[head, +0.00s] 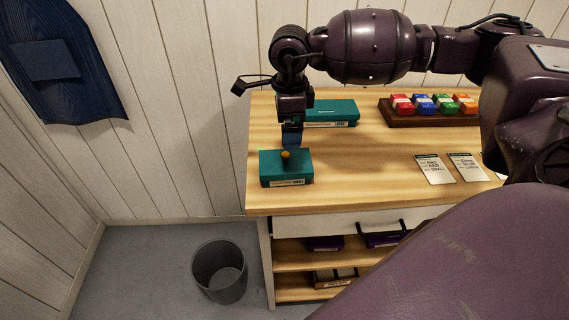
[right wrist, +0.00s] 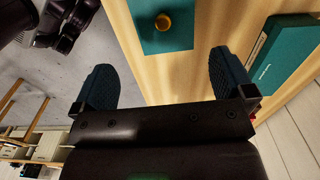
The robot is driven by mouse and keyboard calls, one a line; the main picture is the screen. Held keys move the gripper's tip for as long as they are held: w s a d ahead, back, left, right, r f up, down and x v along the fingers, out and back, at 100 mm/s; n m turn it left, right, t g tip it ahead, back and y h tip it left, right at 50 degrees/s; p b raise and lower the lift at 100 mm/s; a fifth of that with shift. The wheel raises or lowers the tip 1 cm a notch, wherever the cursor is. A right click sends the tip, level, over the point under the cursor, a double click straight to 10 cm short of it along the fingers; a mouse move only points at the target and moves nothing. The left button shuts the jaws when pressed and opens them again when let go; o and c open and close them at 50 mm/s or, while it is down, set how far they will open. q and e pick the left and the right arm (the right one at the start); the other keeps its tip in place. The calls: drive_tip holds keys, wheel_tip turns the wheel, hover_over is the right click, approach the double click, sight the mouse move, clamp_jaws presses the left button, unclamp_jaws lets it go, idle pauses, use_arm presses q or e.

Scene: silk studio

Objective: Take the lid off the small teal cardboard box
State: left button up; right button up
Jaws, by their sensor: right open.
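My right gripper (head: 292,140) is above and just behind the box, pointing down. In the right wrist view its two dark fingers (right wrist: 163,85) are spread wide with nothing between them. My left gripper is not in view.
A larger flat teal box (head: 331,112) lies behind, also in the right wrist view (right wrist: 276,65). A wooden rack (head: 398,119) holds several coloured blocks. Cards (head: 435,169) lie to the right. A dark bin (head: 219,271) stands on the floor. Drawer and shelves (head: 300,256) are below the tabletop.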

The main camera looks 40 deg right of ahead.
sight(290, 159)
drive_tip(key=shift+d+f, duration=0.25)
drive_tip(key=shift+f, duration=5.1)
drive_tip(key=c, duration=0.5)
drive_tip(key=shift+c, duration=0.2)
drive_tip(key=shift+r, duration=0.15)
